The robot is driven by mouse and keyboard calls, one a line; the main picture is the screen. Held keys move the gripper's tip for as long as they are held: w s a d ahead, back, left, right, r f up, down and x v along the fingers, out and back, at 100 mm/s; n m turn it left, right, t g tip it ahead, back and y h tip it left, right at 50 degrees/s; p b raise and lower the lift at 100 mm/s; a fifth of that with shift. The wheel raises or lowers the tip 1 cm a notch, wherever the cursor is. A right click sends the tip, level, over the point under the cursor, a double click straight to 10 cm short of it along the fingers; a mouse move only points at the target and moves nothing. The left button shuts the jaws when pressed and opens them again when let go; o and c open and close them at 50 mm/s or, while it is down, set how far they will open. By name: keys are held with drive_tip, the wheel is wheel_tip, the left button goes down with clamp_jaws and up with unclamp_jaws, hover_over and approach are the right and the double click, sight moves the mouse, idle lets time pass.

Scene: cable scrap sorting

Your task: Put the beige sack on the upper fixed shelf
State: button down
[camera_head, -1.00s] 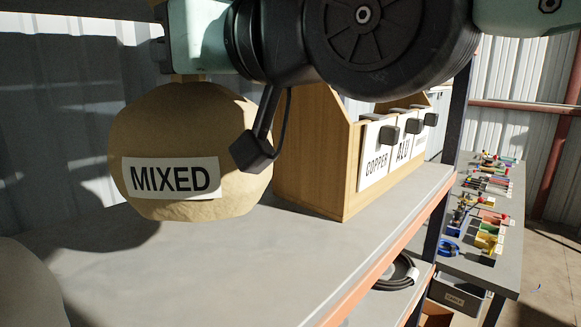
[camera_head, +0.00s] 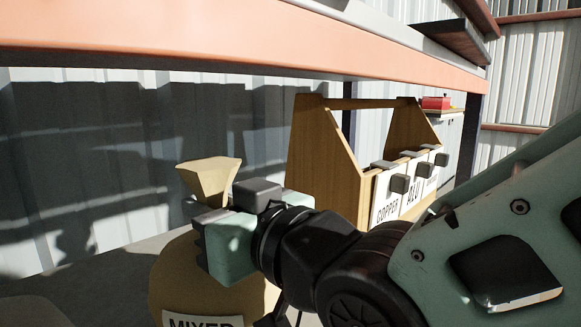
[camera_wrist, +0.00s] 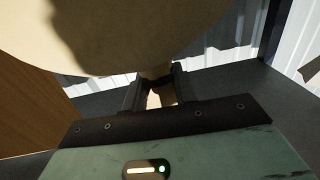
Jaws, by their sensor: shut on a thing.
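The beige sack (camera_head: 172,278) with a "MIXED" label is at the lower left of the head view, its lower part cut off by the frame. Its flared top (camera_head: 208,178) stands above my gripper (camera_head: 207,213), which is shut on the narrow neck. In the wrist view the sack's round body (camera_wrist: 120,35) fills the top, and its neck sits between the fingers (camera_wrist: 155,88). The upper shelf (camera_head: 250,47), with an orange front beam, crosses the top of the head view, above the sack. I cannot tell whether the sack touches the surface below.
A wooden tote (camera_head: 318,150) with bins labelled "COPPER" and "ALU" stands to the right of the sack, under the upper shelf. A grey shelf surface (camera_head: 70,290) lies below. A corrugated wall (camera_head: 130,150) is behind. A dark flat piece (camera_head: 455,40) lies on the upper shelf at right.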

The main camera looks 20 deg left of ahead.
idle(0.3)
drive_tip(key=c, duration=1.5)
unclamp_jaws()
drive_tip(key=shift+f, duration=0.2)
drive_tip(key=o, duration=0.4)
drive_tip(key=shift+r, duration=0.2)
drive_tip(key=shift+s+d+f+b, duration=0.15)
drive_tip(key=shift+d+f+b, duration=0.05)
drive_tip(key=shift+d+b, duration=0.15)
drive_tip(key=b+v, duration=0.5)
drive_tip(key=v, duration=0.6)
drive_tip(key=shift+s+d+r, duration=0.1)
drive_tip(key=shift+d+r, duration=0.05)
